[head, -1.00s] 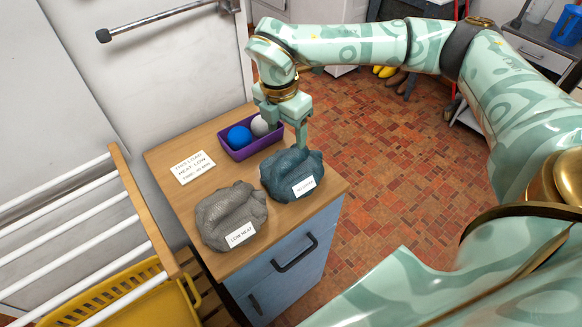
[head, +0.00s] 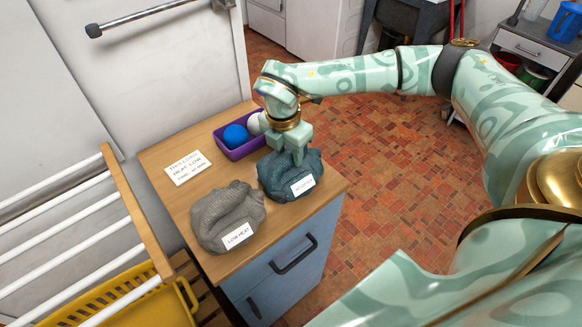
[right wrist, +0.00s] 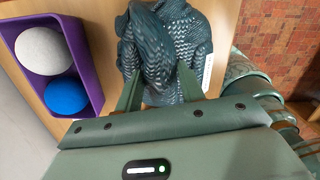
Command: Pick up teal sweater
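The teal sweater (head: 287,178) lies bundled on the right side of the wooden cabinet top, with a white label on its front. My right gripper (head: 298,152) points down at the sweater's top. In the right wrist view, its two fingers (right wrist: 158,88) are spread apart with knitted teal fabric (right wrist: 165,40) between and beyond them. The fingertips reach the sweater; I cannot tell how deep they press into it. My left gripper is not in view.
A grey sweater (head: 226,212) labelled "LOW HEAT" lies left of the teal one. A purple box (head: 238,153) with a blue and a white ball stands behind it. A paper note (head: 188,168) lies on the cabinet top (head: 165,150). A white-barred rack (head: 60,230) and yellow basket (head: 120,295) stand at left.

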